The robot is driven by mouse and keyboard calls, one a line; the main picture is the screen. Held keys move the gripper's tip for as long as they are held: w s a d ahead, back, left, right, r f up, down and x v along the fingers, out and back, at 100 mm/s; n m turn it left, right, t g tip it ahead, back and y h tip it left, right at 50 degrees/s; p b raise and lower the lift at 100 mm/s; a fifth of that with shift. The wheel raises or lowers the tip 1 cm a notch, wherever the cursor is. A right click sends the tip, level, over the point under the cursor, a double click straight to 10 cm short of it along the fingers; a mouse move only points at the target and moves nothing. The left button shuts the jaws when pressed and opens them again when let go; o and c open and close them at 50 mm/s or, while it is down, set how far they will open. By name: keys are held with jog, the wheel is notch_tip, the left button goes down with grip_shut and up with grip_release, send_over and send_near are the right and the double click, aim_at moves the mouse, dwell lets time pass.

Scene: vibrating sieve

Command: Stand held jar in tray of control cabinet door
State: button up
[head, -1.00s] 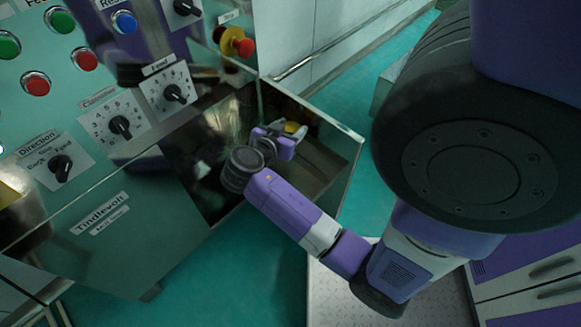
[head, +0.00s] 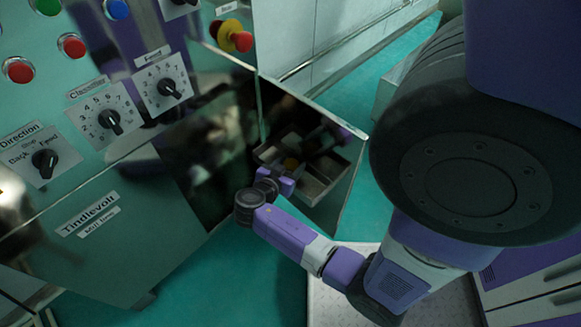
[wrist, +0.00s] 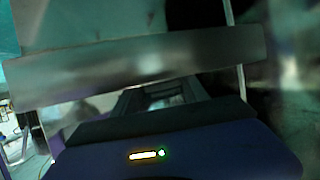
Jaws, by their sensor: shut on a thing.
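The control cabinet door (head: 341,150) stands open in the head view. A metal tray (head: 325,189) with walls is fixed to its dark inner face. My gripper (head: 287,172) is at the left part of the tray, shut on the jar (head: 290,163). I cannot tell whether the jar touches the tray floor. In the wrist view, a metal wall (wrist: 130,70) crosses in front of my gripper (wrist: 165,92), and the jar is not clear there.
The control panel with several knobs (head: 112,122) and buttons is at the left. A red emergency button (head: 241,41) on a yellow base sits above the door. The dark cabinet opening (head: 210,150) is left of the door. Green floor (head: 235,275) is clear below.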

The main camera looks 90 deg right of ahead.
jog(key=shift+f, duration=0.2)
jog(key=shift+f, duration=0.1)
jog(key=o, duration=1.3)
